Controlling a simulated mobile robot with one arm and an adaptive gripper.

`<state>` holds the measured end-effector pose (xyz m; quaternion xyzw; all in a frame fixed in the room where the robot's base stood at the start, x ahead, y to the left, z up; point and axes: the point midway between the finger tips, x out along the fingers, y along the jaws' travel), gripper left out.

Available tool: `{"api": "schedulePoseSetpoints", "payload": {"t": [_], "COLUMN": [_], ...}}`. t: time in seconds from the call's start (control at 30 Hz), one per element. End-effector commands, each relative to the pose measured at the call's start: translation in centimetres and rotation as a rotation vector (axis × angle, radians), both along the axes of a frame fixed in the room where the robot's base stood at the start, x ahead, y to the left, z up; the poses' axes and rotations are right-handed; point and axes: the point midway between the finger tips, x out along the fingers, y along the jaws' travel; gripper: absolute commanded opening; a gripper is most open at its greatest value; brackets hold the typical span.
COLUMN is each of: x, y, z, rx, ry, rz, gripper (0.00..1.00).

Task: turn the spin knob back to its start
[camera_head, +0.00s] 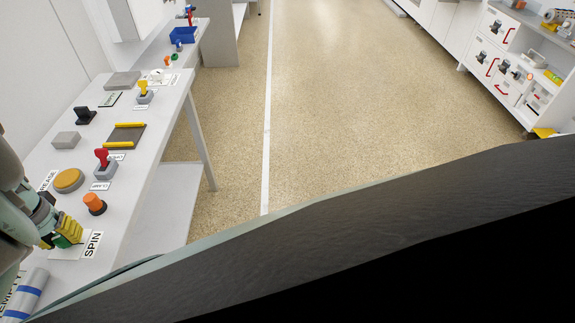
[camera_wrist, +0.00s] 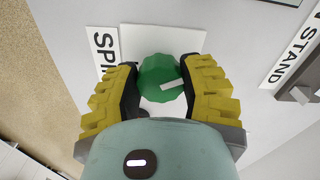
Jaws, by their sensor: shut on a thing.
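The spin knob (camera_wrist: 160,76) is a green faceted knob with a white pointer mark, set on a white plate (camera_wrist: 128,42) beside the SPIN label (camera_wrist: 103,50). My gripper (camera_wrist: 163,85) has its yellow ribbed fingers on either side of the knob, shut on it. The white mark points toward the right finger in the wrist view. In the head view, my gripper (camera_head: 66,233) is at the lower left over the bench, next to the SPIN label (camera_head: 92,245). There the knob is mostly hidden by the fingers.
An orange knob (camera_head: 95,204), a round tan disc (camera_head: 68,180) and a red-handled switch (camera_head: 104,162) stand close by on the white bench (camera_head: 140,178). A grey cylinder with blue bands (camera_head: 25,294) lies in front. The floor to the right is clear.

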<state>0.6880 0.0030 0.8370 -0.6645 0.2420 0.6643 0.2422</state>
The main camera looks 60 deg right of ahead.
Motion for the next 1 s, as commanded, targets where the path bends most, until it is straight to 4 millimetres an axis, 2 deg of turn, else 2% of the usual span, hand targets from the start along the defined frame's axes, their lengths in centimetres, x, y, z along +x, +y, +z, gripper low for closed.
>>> {"api": "schedulePoseSetpoints", "payload": {"t": [0.4, 1.0], "x": [0.02, -0.1], "y": [-0.3, -0.29], "z": [-0.06, -0.11], "rx": [-0.001, -0.001], "ry": [-0.004, 0.001], "rz": [0.356, 0.479], "gripper": [0.06, 0.04]}}
